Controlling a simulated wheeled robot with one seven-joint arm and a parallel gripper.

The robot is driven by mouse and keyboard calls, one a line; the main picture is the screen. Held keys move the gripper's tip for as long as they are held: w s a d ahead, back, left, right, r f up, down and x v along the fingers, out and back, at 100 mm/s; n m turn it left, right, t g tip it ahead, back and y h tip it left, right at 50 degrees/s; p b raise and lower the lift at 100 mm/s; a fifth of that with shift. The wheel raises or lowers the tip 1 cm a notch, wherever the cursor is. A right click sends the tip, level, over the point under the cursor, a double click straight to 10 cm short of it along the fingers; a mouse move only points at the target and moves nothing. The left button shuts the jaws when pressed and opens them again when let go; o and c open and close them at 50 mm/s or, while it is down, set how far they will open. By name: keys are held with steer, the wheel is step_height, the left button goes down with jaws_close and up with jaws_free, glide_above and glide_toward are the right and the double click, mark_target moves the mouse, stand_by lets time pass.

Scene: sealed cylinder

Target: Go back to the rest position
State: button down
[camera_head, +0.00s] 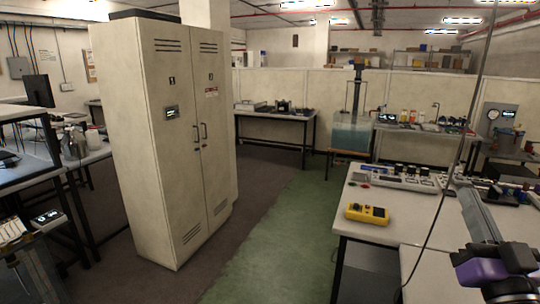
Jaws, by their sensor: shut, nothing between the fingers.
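Part of my arm (487,225) shows at the lower right, in front of the white workbench (415,260). It is a dark grey link that runs down to a black and purple joint (484,271) near the bottom edge. I cannot make out any gripper fingers. The end of my arm appears to lie outside this view or behind the joint, so nothing held can be seen.
A tall cream two-door cabinet (172,150) stands shut at left of centre. A yellow instrument (367,213) lies near the workbench's left edge. Green floor (290,235) is clear between them. A water tank (351,132) and a table (275,118) stand farther back.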

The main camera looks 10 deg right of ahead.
steer(key=s+a+f+n+g+y, duration=0.1)
steer(key=s+a+f+g+y, duration=0.1)
steer(key=s+a+f, duration=0.4)
steer(key=s+a+f+n+g+y, duration=0.2)
steer(key=s+a+f, duration=0.4)
steer(key=s+f, duration=0.7)
steer(key=s+a+f+n+g+y, duration=0.1)
steer(key=s+a+f+g+y, duration=0.1)
steer(key=s+a+f, duration=0.5)
steer(key=s+f+g, duration=0.1)
steer(key=s+f, duration=0.2)
steer(key=s, duration=0.3)
steer(key=shift+f+n+g, duration=0.15)
steer(key=shift+n+g, duration=0.15)
